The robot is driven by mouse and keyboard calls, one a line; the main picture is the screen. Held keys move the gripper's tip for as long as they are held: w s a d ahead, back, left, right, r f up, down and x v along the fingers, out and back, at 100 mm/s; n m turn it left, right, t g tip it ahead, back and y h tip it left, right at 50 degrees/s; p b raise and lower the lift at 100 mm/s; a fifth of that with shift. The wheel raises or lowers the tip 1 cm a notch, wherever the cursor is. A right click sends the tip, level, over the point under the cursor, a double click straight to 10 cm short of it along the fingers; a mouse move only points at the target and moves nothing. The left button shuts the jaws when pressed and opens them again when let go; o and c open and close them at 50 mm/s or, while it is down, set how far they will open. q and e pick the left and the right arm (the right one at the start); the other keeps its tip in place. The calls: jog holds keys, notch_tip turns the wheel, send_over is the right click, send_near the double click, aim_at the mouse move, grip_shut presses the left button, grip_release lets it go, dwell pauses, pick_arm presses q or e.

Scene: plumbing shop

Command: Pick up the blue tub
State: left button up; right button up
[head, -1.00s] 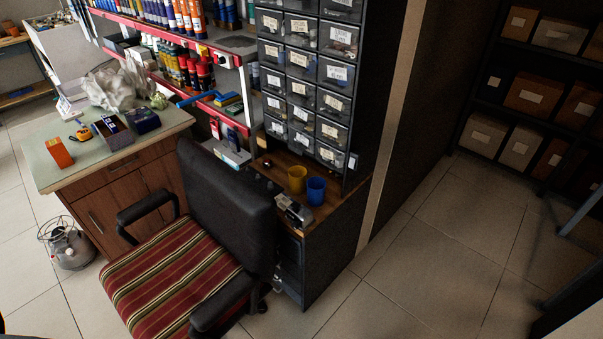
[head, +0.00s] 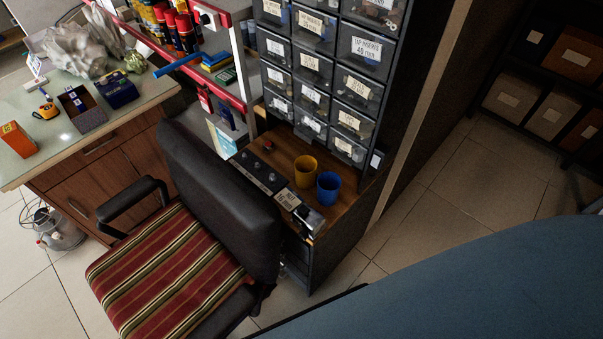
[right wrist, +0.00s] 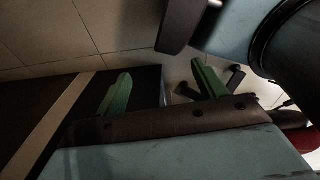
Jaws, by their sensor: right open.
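The blue tub (head: 329,188) stands upright on the wooden counter (head: 345,208) below the drawer unit, near the counter's right front. A yellow tub (head: 305,171) stands close beside it, to its left and slightly behind. My right arm crosses the lower right of the head view, but its gripper is outside that view. In the right wrist view my right gripper (right wrist: 160,70) shows two green fingers spread apart, with nothing between them. The tub does not show in the right wrist view. My left gripper is in neither view.
A black chair with a striped seat (head: 185,265) stands left of the counter. A drawer unit (head: 325,75) rises behind the tubs. A dark device (head: 262,180) and a labelled box (head: 300,212) lie left of them. Tiled floor is open to the right.

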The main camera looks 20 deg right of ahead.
jog(key=w+d+r+n+t+h+b, duration=0.15)
jog(key=w+r+n, duration=0.25)
jog(key=w+n, duration=0.5)
jog(key=n+t+h+b, duration=0.35)
jog(key=n+t, duration=0.65)
jog(key=n, duration=0.7)
send_near(328, 175)
jog(key=b+x, duration=0.2)
jog(key=x, duration=0.4)
jog(key=shift+w+f, duration=0.2)
jog(key=shift+f, duration=0.05)
jog(key=shift+w+d, duration=0.1)
jog(key=shift+w, duration=0.1)
jog(key=shift+c, duration=0.5)
jog(key=c, duration=0.6)
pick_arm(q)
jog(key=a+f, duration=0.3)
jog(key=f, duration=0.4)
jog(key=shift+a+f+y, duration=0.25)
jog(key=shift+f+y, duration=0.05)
